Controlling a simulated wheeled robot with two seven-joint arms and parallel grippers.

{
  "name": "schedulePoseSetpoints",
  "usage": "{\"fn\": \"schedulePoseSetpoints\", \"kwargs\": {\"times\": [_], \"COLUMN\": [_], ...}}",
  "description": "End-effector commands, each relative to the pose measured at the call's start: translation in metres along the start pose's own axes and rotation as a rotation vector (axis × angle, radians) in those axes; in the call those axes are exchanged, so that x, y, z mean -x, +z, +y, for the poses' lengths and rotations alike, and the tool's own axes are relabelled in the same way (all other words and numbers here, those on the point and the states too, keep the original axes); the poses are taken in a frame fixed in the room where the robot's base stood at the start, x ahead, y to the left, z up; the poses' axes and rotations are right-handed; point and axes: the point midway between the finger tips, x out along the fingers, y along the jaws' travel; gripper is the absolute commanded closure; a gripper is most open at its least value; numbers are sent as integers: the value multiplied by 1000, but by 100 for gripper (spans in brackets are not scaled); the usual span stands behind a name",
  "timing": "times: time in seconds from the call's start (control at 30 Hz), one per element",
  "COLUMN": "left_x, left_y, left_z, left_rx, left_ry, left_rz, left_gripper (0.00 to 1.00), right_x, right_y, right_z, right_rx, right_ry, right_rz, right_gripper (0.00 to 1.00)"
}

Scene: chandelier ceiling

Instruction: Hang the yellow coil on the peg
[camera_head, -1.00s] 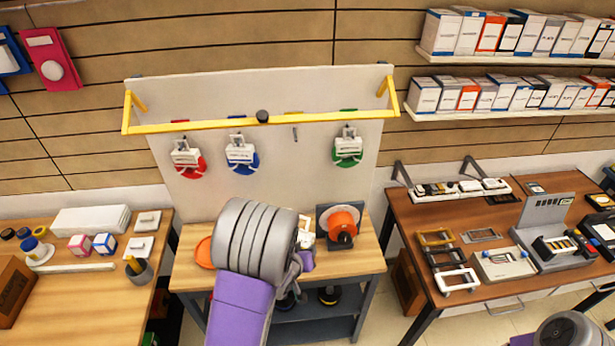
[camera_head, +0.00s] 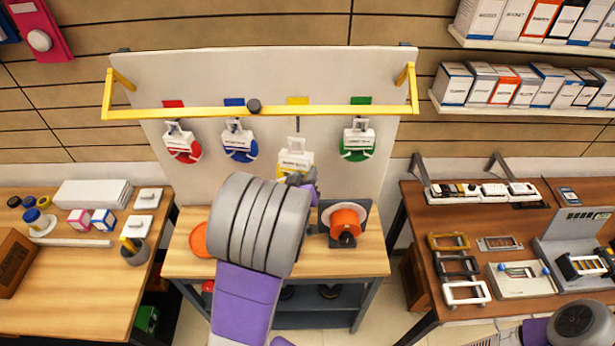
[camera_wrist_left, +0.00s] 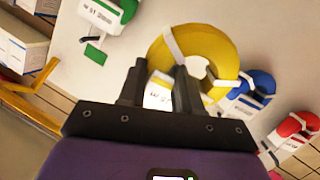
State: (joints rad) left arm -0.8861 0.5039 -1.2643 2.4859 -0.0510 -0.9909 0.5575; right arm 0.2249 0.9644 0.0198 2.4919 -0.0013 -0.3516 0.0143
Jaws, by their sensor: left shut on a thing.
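The yellow coil (camera_wrist_left: 218,48) is a thick yellow ring with a white strap, seen in the left wrist view just beyond my fingers. In the head view its white tag (camera_head: 295,160) shows above my arm, with only a sliver of yellow below it. My left gripper (camera_wrist_left: 158,88) is shut on the coil's white tag piece, between both fingers. In the head view my arm hides most of the coil. The peg (camera_head: 297,124) is a small dark pin on the white board, just above the tag and below a yellow marker (camera_head: 297,101). The tag appears apart from the peg.
Red (camera_head: 183,150), blue (camera_head: 240,147) and green (camera_head: 358,145) coils hang on the board (camera_head: 220,75) on either side. A yellow rail (camera_head: 200,112) crosses in front of its upper part. An orange spool (camera_head: 346,220) stands on the bench below.

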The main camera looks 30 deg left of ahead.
Motion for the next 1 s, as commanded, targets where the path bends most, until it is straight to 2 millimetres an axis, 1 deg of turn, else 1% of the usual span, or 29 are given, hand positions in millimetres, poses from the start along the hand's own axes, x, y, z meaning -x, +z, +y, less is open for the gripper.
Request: {"fn": "schedulePoseSetpoints", "kwargs": {"times": [1.0], "left_x": [-60], "left_y": [-13], "left_z": [-12], "left_rx": [-2], "left_ry": [1], "left_rz": [3], "left_gripper": [100], "right_x": [-24], "right_y": [-2], "right_z": [9], "right_rx": [0], "right_ry": [0], "right_rz": [2], "right_gripper": [43]}}
